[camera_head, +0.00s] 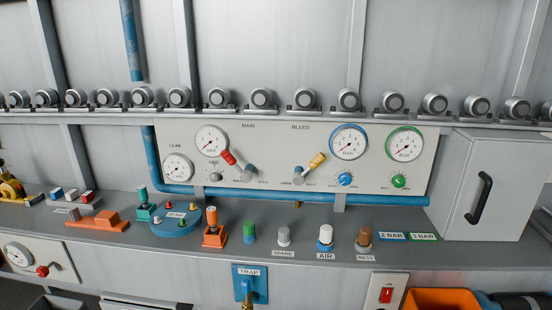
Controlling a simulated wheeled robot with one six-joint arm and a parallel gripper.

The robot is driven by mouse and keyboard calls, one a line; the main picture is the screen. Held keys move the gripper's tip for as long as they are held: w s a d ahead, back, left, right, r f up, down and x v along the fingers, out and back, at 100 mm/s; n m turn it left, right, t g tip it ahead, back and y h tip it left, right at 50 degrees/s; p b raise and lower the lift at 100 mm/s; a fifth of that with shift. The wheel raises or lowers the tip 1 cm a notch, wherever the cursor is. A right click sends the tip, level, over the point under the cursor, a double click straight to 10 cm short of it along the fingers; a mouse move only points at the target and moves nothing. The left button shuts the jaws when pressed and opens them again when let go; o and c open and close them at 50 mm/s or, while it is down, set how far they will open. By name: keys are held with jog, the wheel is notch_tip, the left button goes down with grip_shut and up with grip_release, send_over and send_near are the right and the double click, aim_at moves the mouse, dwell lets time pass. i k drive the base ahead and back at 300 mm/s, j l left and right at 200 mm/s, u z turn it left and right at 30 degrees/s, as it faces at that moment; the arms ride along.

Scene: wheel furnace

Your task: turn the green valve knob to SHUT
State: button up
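A green round knob (398,181) sits on the white panel (268,160) at right, below the green-rimmed gauge (404,145). It has a small light mark on its face, but I cannot read its setting. I cannot tell from the picture which green piece carries a SHUT mark. My gripper is not in view.
A blue knob (345,179), a red-handled lever (229,158) and a yellow-handled lever (318,160) share the panel. Several coloured posts stand on the grey console (130,246) in front. A grey cabinet (490,185) juts out at right.

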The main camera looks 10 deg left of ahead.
aim_at(398, 181)
jog(key=i+j, duration=0.25)
jog(key=i, duration=0.25)
jog(key=i+j+z, duration=0.1)
jog(key=i+j, duration=0.2)
jog(key=i, duration=0.25)
